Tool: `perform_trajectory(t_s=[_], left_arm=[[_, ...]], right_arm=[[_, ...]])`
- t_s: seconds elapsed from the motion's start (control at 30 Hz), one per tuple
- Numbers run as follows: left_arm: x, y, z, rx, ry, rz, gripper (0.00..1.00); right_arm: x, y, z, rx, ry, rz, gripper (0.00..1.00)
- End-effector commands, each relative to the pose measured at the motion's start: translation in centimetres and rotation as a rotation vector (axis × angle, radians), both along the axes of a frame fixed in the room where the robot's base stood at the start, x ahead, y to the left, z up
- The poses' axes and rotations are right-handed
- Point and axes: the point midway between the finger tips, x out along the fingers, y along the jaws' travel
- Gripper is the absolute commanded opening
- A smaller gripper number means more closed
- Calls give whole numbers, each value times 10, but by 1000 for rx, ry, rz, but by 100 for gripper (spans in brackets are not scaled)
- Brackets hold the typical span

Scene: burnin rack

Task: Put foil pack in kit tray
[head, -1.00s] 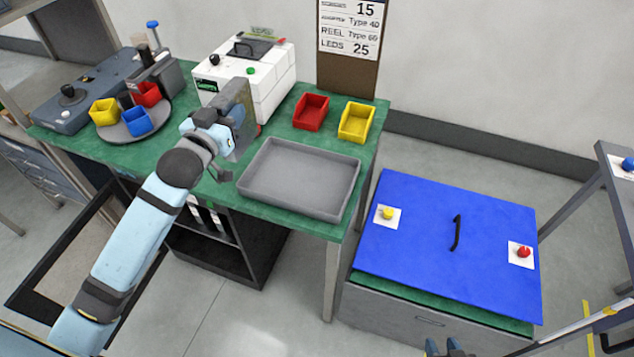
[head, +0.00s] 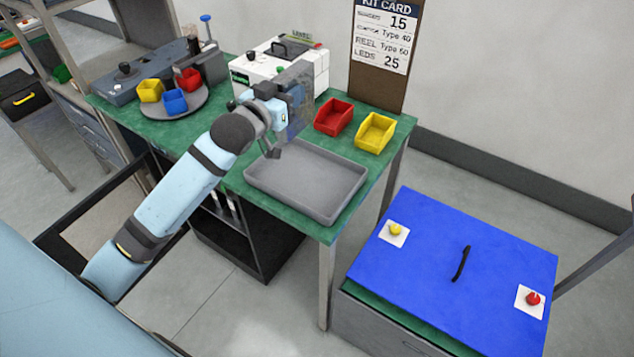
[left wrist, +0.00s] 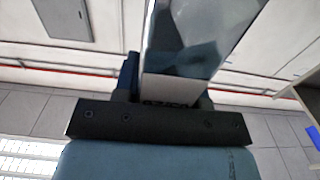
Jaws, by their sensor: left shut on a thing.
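My left gripper (head: 280,108) is shut on the foil pack (head: 299,98), a silvery, partly see-through bag held upright above the bench. The foil pack also fills the upper middle of the left wrist view (left wrist: 200,45), between the fingers of the left gripper (left wrist: 170,92). The kit tray (head: 305,182) is a shallow grey tray on the green bench, and it looks empty. In the head view the gripper and pack are over the tray's back edge, in front of the white machine. The exact height is hard to tell. My right gripper is not in view.
A red bin (head: 333,117) and a yellow bin (head: 375,132) stand behind the tray. A white machine (head: 262,68) is behind the gripper. A turntable (head: 190,107) with small coloured bins is at left. A blue-topped cabinet (head: 450,255) stands right of the bench (head: 225,160).

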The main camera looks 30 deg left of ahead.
Motion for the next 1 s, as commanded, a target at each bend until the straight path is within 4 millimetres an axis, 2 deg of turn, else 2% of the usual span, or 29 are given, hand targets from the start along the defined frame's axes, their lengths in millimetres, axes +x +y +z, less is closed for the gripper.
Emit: perform_trajectory(t_s=[0.07,0.17,0.5,0.7,1.0], left_arm=[[0,1,0,1,-1,0,5],[1,1,-9,0,1,0,5],[0,1,-97,-1,5,1,5],[0,1,-140,-1,1,0,5],[0,1,-172,-1,2,0,5]], right_arm=[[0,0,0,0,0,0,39],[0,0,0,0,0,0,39],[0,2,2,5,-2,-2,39],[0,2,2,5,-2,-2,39],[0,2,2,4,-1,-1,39]])
